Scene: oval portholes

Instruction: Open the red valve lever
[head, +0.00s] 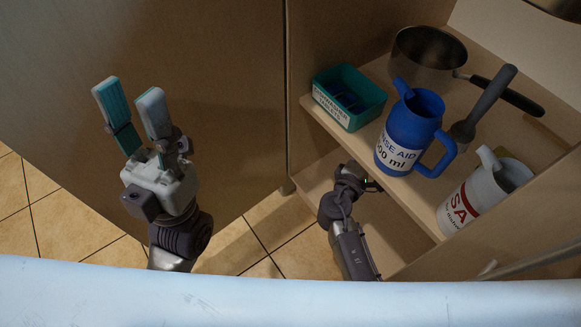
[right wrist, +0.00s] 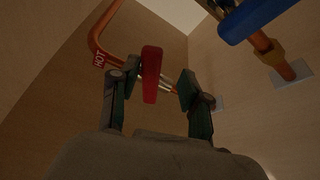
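The red valve lever (right wrist: 151,74) shows in the right wrist view, standing near upright on a copper pipe (right wrist: 98,40) with a HOT label. My right gripper (right wrist: 160,80) is open. The lever appears between its two fingers, closer to the left finger; I cannot tell whether they touch. In the head view my right arm (head: 350,225) reaches into the cabinet under the shelf, and the shelf hides the lever and most of that gripper. My left gripper (head: 129,98) is open, empty and raised in front of the cabinet's wooden panel.
A blue lever (right wrist: 255,17) sits on another copper pipe at upper right. The shelf (head: 405,200) above my right arm holds a teal box (head: 349,94), blue jug (head: 412,130), white jug (head: 480,195), pot (head: 427,57) and grey-handled brush (head: 485,105). Cabinet walls are close around.

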